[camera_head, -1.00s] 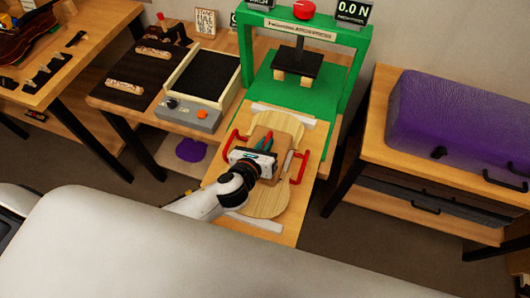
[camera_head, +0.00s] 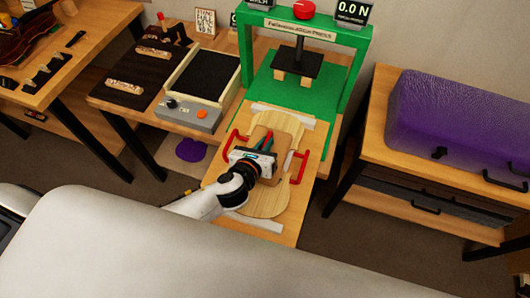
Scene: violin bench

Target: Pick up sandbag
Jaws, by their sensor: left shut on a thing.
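A brown, block-like bag (camera_head: 287,127), which looks like the sandbag, lies over the pale wooden violin plate (camera_head: 266,203) on the bench. My left gripper (camera_head: 266,143) reaches in from the lower left and is shut on the brown bag. The gripper's body and fingers hide the bag's near side. I cannot tell whether the bag touches the plate or is slightly above it. My right gripper is not in view.
Red clamp handles (camera_head: 300,168) stand on both sides of the plate. A green press (camera_head: 348,85) stands behind it. A grey sander (camera_head: 205,90) is at the left. A purple case (camera_head: 460,125) lies on the right table. A purple item (camera_head: 191,149) lies low at the left.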

